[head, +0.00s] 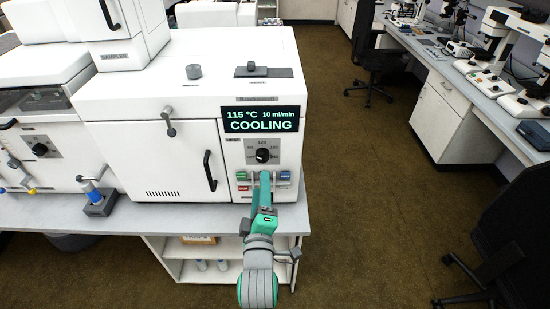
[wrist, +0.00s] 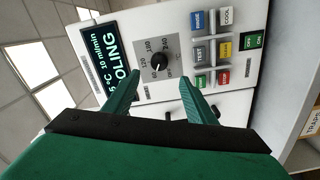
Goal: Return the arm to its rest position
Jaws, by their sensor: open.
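My gripper (head: 265,180) is at the front of the white instrument (head: 180,75), just below its dial (head: 263,156) in the head view. In the wrist view my gripper (wrist: 160,82) has its two green fingers spread apart, with nothing between them. The dial (wrist: 159,63) lies just beyond the fingertips there; I see no clear contact. The display (head: 260,120) reads 115 °C, 10 ml/min and COOLING. My arm reaches up from the bottom of the head view and hides part of the panel's lower edge.
Coloured buttons (wrist: 212,48) sit beside the dial. The bench edge (head: 225,214) and an open shelf (head: 205,250) lie below the instrument. Open carpet (head: 370,210) spreads to the right. Black chairs (head: 372,65) and a microscope bench (head: 460,75) stand farther right.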

